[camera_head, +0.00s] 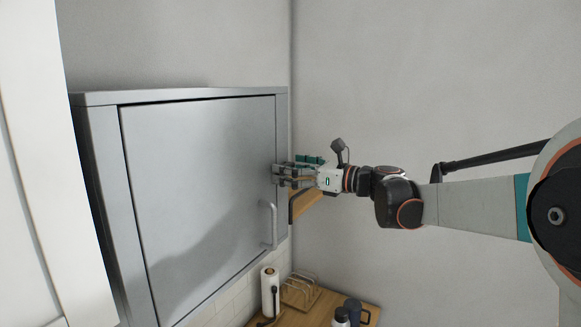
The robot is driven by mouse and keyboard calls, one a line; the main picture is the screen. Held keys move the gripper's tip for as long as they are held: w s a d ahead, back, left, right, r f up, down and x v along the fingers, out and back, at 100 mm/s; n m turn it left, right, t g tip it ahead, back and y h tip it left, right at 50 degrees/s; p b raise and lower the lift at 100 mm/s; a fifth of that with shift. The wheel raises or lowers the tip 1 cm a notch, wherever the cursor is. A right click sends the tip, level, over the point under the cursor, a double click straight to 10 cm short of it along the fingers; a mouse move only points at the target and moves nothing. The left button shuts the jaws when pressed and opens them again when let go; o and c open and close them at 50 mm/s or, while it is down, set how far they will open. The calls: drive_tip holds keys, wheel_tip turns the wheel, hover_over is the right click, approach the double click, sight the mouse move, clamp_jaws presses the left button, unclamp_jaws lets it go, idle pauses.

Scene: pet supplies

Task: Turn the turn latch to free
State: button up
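A grey metal wall cabinet (95,97) has a flat door (200,190) that sits shut in its frame. A bar handle (269,225) is fixed at the lower right of the door. My gripper (279,175) reaches in from the right, its fingers at the right edge of the door, above the handle. I cannot make out the turn latch; the fingers cover the spot where they meet the cabinet. Whether they touch or grip anything there is too small to tell.
A wooden shelf (306,203) is just below my gripper. On the wooden counter (325,304) stand a paper towel roll (269,290), a wooden rack (299,290) and dark bottles (353,312). A white panel (45,150) stands at the left.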

drive_tip(key=c, duration=1)
drive_tip(key=shift+c, duration=0.2)
drive_tip(key=shift+f+n+b, duration=0.1)
drive_tip(key=shift+n+b, duration=0.2)
drive_tip(key=shift+w+d+f+n+b, duration=0.25)
drive_tip(key=shift+n+b, duration=1.05)
drive_tip(key=shift+n, duration=1.55)
drive_tip(key=shift+w+d+f+n+b, duration=0.1)
drive_tip(key=shift+w+f+n+b, duration=0.15)
drive_tip(key=shift+n+b, duration=1.85)
drive_tip(key=shift+w+d+f+n+b, duration=0.15)
drive_tip(key=shift+f+n+b, duration=0.25)
drive_tip(key=shift+n, duration=3.25)
